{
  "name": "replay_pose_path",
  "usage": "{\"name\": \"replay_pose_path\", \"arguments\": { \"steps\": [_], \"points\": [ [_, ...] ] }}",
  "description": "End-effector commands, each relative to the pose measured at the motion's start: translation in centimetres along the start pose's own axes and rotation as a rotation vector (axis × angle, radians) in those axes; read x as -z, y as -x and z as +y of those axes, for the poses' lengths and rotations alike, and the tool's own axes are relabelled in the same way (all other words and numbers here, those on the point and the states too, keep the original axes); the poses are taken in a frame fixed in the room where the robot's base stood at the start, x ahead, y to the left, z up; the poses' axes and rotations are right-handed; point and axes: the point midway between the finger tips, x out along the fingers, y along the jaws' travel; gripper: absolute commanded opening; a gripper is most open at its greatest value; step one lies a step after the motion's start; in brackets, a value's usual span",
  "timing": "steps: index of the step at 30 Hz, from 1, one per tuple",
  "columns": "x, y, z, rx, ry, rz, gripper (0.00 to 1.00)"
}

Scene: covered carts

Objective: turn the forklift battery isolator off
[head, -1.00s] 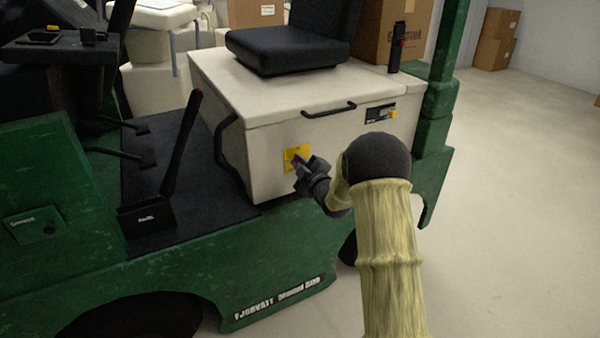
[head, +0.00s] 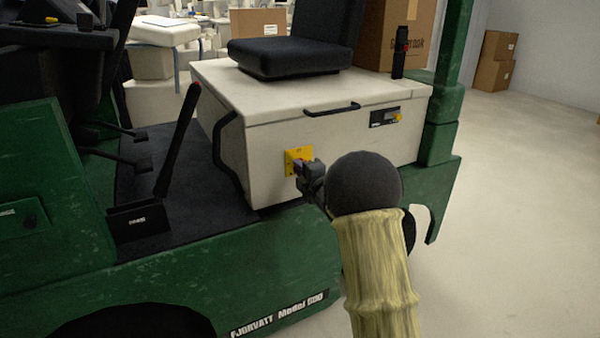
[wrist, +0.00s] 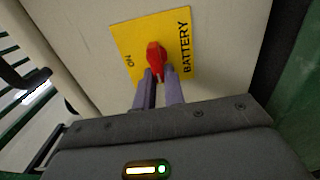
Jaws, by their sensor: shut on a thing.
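The battery isolator is a red rotary handle (wrist: 156,60) on a yellow plate (wrist: 125,38) marked "ON" and "BATTERY" in the wrist view. The plate (head: 293,155) sits on the front face of the forklift's cream battery box (head: 260,130). My gripper (wrist: 159,75) is at the handle, its two fingers on either side of the handle's near end and shut on it. In the head view my gripper (head: 303,168) covers the lower right of the plate, and the handle is mostly hidden.
A black grab bar (head: 332,109) is on the box lid's edge, and a black side rail (head: 222,155) runs down its left. A small panel with a yellow knob (head: 397,118) is to the right. The black seat (head: 285,57) is above. Open floor lies right.

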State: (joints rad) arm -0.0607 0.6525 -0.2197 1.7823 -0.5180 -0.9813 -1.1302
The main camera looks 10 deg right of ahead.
Motion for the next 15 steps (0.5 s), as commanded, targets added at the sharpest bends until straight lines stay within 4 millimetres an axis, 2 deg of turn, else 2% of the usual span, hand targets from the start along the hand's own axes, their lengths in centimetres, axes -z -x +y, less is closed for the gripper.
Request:
{"name": "replay_pose_path", "arguments": {
  "steps": [10,11,12,13,15],
  "points": [
    [0.08,0.04,-0.29,0.007,0.003,0.002,0.0],
    [0.08,0.04,-0.29,0.007,0.003,0.002,0.17],
    [0.08,0.03,-0.28,0.007,0.003,0.002,0.25],
    [0.08,0.03,-0.27,0.006,0.003,0.002,0.3],
    [0.07,0.02,-0.22,0.005,0.003,0.002,0.33]
  ]
}}
